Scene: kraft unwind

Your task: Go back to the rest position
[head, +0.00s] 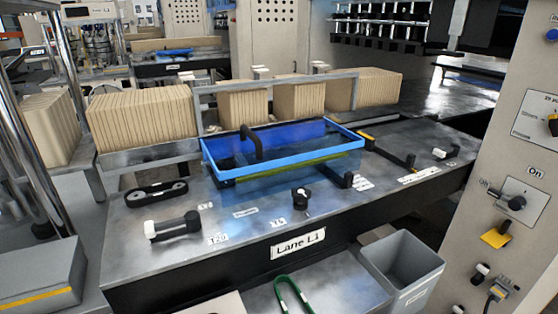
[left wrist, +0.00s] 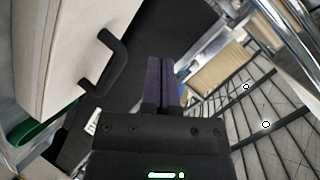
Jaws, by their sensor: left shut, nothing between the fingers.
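My left gripper (left wrist: 163,62) shows in the left wrist view with its two dark purple fingers pressed together and nothing between them. It is apart from the things around it in that view. Neither of my arms shows in the head view, and my right gripper is in no view.
A metal bench (head: 130,211) labelled Lane L1 carries a blue-rimmed tray (head: 290,167), knobs and levers. Brown stacks (head: 143,115) stand behind it. A grey bin (head: 402,265) is below right. A pale panel (left wrist: 50,50) with a black handle (left wrist: 110,62) lies left of my left gripper.

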